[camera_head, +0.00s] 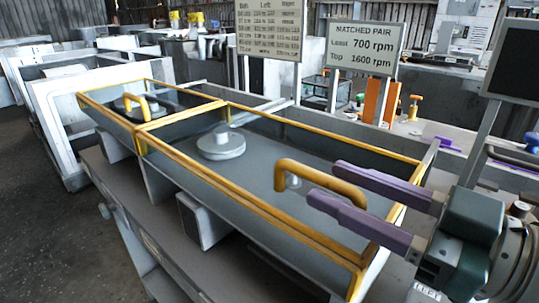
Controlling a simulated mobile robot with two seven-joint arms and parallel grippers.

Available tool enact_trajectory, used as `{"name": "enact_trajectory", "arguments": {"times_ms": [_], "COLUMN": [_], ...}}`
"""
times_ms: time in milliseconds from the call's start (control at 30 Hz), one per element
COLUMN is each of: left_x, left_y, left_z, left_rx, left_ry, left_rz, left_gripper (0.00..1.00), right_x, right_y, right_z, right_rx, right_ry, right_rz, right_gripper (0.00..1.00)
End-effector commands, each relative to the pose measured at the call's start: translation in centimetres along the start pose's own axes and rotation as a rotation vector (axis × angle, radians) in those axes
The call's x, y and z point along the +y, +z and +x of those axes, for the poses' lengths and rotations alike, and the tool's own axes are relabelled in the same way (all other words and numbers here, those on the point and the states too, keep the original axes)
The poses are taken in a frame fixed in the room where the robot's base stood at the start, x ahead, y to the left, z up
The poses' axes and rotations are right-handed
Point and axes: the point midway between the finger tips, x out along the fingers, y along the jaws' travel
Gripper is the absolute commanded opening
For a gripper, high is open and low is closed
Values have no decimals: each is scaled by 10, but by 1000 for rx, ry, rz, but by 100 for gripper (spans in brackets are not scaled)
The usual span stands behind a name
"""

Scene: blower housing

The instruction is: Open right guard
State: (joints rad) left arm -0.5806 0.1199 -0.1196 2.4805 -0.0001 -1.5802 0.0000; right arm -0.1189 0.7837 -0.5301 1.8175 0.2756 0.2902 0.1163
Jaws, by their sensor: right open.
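The right guard is a see-through panel with a yellow frame (250,205) and lies flat over the larger right part of the grey housing. Its yellow arched handle (290,170) stands near its right end. My right gripper (328,183) comes in from the right with two purple fingers. It is open, with one finger on each side of the handle's right end; whether they touch it I cannot tell. A grey disc with a hub (221,145) shows under the guard. The smaller left guard (100,108) also lies flat, with its own yellow handle (138,104). My left gripper is not in view.
A sign reading "MATCHED PAIR" (364,48) and a sign with a table of figures (270,28) stand behind the housing. A dark screen (518,62) stands at the upper right. The floor (50,235) at the left is clear.

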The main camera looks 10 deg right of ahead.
Motion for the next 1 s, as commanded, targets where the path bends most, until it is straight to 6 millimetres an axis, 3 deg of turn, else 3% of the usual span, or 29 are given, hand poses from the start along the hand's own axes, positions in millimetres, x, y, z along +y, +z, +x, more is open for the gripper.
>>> {"name": "enact_trajectory", "arguments": {"times_ms": [100, 300, 633, 1000], "left_x": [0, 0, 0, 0], "left_y": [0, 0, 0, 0], "left_z": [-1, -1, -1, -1], "left_rx": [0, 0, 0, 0], "left_ry": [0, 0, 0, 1], "left_rz": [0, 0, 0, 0], "left_gripper": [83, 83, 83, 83], "right_x": [0, 0, 0, 0], "right_y": [-2, 0, 0, 0], "right_z": [19, 37, 40, 39], "right_rx": [4, 0, -1, -1], "right_ry": [0, 0, -1, 0], "right_rz": [-1, 1, 1, 0], "right_gripper": [47, 47, 46, 4]}}
